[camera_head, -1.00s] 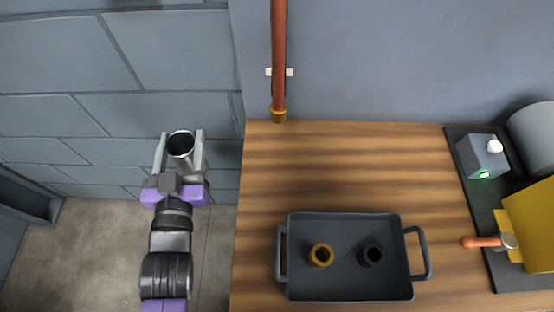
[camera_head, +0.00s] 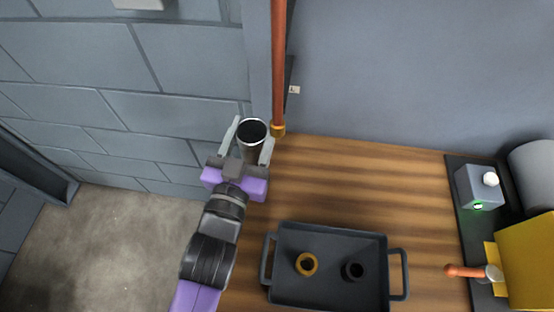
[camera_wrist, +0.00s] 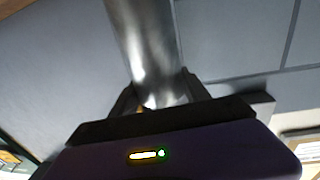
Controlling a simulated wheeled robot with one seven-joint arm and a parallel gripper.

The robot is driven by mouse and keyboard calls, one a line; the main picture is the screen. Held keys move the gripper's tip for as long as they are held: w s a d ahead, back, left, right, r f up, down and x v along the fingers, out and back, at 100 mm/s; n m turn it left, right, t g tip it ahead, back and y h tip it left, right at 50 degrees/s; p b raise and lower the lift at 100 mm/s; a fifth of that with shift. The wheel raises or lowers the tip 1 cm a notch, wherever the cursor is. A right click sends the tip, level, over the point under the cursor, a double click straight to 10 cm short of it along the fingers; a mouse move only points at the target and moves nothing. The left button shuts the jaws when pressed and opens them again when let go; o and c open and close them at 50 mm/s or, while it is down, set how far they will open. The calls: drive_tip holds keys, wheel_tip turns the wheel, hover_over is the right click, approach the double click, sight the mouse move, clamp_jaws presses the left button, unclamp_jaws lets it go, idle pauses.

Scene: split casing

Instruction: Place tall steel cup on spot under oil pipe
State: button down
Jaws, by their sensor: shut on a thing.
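The tall steel cup (camera_head: 252,131) is held upright between the fingers of my gripper (camera_head: 249,142), with its dark open top facing up in the head view. The wrist view shows the shiny side of the cup (camera_wrist: 148,50) between the finger bases (camera_wrist: 160,92). The copper-coloured oil pipe (camera_head: 279,70) comes down the wall and ends in a brass tip just right of the cup. The cup is at the back left corner of the wooden table (camera_head: 330,175). I cannot tell its height above the wood. No marked spot shows under the pipe.
A dark tray (camera_head: 330,235) with handles holds a brass ring (camera_head: 306,264) and a black ring (camera_head: 353,270). On the right stand a grey box (camera_head: 478,188) with a green light and a yellow machine (camera_head: 526,255) with an orange-handled lever. The wood behind the tray is clear.

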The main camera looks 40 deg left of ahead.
drive_tip(key=w+d+f+h, duration=0.1)
drive_tip(key=w+d+f, duration=0.1)
drive_tip(key=d+f, duration=0.2)
drive_tip(key=shift+w+d+f+m, duration=0.2)
drive_tip(key=shift+w+f+m, duration=0.2)
drive_tip(key=shift+f, duration=1.5)
drive_tip(key=shift+s+f, duration=0.1)
drive_tip(key=c, duration=0.5)
unclamp_jaws()
drive_tip(key=shift+a, duration=0.1)
drive_tip(key=b+v, duration=0.1)
drive_tip(key=v, duration=1.1)
drive_tip(key=shift+a, duration=0.1)
drive_tip(key=shift+s, duration=0.15)
